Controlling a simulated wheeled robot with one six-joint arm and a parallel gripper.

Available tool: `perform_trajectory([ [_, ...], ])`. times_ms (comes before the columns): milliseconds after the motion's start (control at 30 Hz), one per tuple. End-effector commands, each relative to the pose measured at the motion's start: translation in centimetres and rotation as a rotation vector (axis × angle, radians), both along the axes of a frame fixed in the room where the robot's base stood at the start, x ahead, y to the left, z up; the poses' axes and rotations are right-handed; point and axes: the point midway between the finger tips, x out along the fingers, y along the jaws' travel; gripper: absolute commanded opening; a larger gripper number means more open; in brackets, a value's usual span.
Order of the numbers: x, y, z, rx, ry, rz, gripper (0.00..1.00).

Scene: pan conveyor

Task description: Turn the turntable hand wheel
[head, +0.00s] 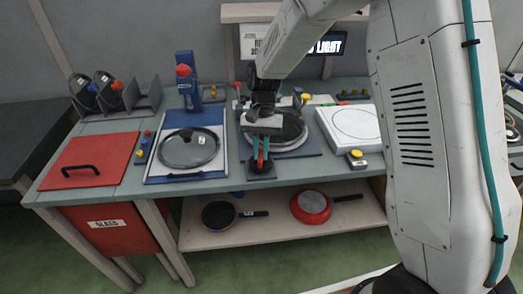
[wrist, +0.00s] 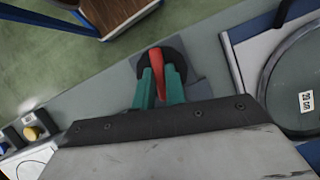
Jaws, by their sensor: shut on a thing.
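The turntable hand wheel is a small dark wheel (wrist: 176,68) with a red handle (wrist: 157,62) on a dark base plate near the front edge of the bench. My gripper (head: 261,159) is over it, with its green fingers shut on the red handle, one finger on each side. In the wrist view my gripper (wrist: 159,85) also holds the handle. The turntable (head: 288,140), a dark round disc, sits just behind the wheel and is partly hidden by my gripper and wrist.
A glass lid (head: 188,148) lies on a blue-edged board to the left. A red hatch (head: 90,163) with a black handle is at far left. A white round plate (head: 354,124) and a yellow button (head: 357,154) are to the right. Pans (head: 312,204) lie on the shelf below.

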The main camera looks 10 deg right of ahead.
Motion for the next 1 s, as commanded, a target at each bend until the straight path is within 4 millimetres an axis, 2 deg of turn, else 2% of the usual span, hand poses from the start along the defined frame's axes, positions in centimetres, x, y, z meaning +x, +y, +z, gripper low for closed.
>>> perform_trajectory([
  [200, 0.01, 0.1, 0.0, -0.001, 0.001, 0.177, 0.0],
  [500, -0.01, 0.18, 0.0, -0.001, 0.001, 0.338, 0.0],
  [1000, -0.04, 0.16, -0.01, -0.001, 0.002, 0.4, 0.0],
])
